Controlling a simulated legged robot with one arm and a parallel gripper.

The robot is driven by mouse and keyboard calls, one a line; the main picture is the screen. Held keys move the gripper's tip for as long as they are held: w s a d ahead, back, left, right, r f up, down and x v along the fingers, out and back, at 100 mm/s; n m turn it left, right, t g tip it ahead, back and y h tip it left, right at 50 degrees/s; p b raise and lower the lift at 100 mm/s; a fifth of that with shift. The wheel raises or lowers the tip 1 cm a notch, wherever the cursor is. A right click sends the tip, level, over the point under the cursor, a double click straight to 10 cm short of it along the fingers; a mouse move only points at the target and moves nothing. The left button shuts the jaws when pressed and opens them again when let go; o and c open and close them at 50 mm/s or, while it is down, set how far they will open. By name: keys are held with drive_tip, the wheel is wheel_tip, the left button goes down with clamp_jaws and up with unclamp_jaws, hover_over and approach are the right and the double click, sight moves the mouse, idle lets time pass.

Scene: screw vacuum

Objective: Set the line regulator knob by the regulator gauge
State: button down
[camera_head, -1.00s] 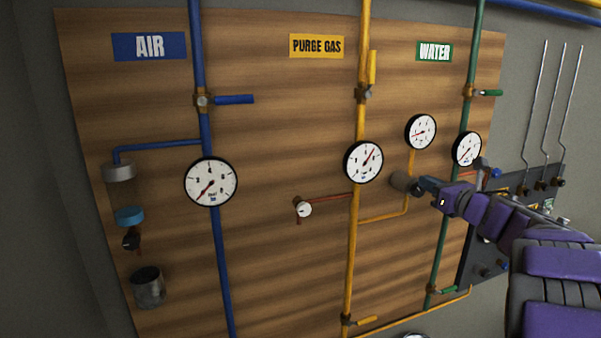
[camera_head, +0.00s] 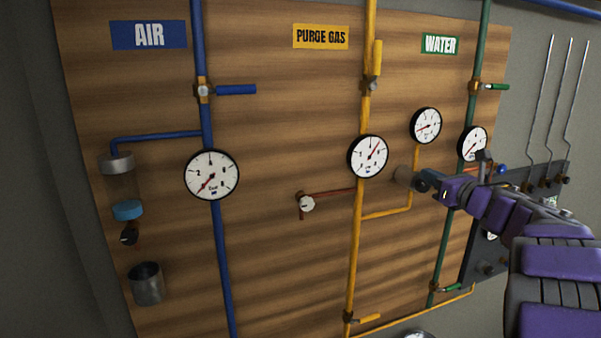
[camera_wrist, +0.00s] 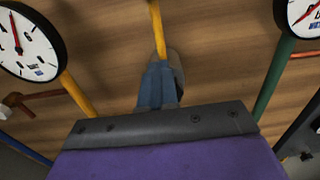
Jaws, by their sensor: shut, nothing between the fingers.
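The line regulator knob (camera_head: 404,176) is a grey-brown round knob on the yellow branch pipe under PURGE GAS. The regulator gauge (camera_head: 426,125) is a white dial with a black rim just above it; its red needle points left and slightly down, near the low end. My gripper (camera_head: 422,182) is at the right, front side of the knob, with its fingers shut. In the wrist view my blue fingers (camera_wrist: 158,88) overlap the knob (camera_wrist: 176,66) and hide much of it. I cannot tell if they touch it. The regulator gauge is outside the wrist view.
The main purge gas gauge (camera_head: 368,157) is left of the knob and the water gauge (camera_head: 473,143) right. A small red-piped valve (camera_head: 306,203) sits lower left. A green pipe (camera_head: 463,200) runs behind my arm. The board (camera_head: 290,120) between the blue and yellow pipes is mostly bare.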

drive_tip(key=shift+w+d+f+b, duration=0.2)
drive_tip(key=shift+d+b, duration=0.25)
drive_tip(key=shift+b, duration=1.55)
drive_tip(key=r+b+v, duration=0.1)
drive_tip(key=b+v, duration=0.2)
drive_tip(key=v, duration=0.3)
idle(0.4)
